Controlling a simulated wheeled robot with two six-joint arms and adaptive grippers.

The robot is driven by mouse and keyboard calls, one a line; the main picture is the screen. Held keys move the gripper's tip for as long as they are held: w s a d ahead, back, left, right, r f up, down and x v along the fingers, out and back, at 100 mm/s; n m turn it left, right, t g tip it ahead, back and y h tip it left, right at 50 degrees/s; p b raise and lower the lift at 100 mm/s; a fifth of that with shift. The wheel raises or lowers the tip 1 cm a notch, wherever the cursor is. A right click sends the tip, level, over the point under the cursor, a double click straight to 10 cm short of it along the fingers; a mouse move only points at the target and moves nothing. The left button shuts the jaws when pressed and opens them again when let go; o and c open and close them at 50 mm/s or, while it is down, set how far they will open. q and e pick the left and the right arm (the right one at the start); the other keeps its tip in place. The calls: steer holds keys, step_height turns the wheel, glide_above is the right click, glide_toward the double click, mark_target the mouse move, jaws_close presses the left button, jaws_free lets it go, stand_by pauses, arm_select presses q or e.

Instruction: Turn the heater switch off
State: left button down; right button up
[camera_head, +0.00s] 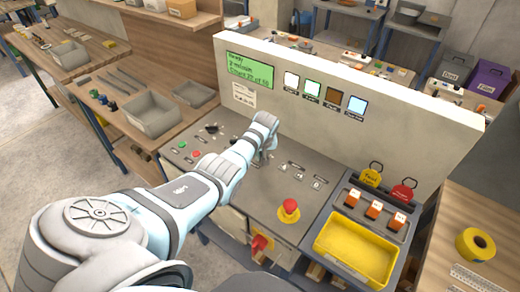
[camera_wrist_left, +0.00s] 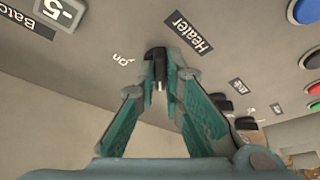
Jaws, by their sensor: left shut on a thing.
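The heater switch (camera_wrist_left: 157,57) is a small black knob on the grey panel in the left wrist view. Its "Heater" label (camera_wrist_left: 193,32) is beside it, and an "on" mark (camera_wrist_left: 122,58) is on its other side. My left gripper (camera_wrist_left: 160,84) is shut on this switch, its two teal fingers closing in around it. In the head view my left gripper (camera_head: 266,153) reaches down to the middle of the control panel (camera_head: 252,198), and the arm hides the switch there. Which position the switch points to is not clear. My right gripper is not in view.
A red emergency button (camera_head: 290,207) stands up at the panel's front. A yellow tray (camera_head: 354,250) and orange switches (camera_head: 375,209) are to the right. A white upright wall behind carries a green display (camera_head: 249,70) and several lit squares. More black knobs (camera_wrist_left: 245,123) are near the gripper.

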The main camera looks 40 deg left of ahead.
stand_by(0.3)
arm_select(q)
steer(key=c, duration=1.7)
jaws_free()
steer(key=v, duration=1.2)
steer(key=shift+w, duration=0.15)
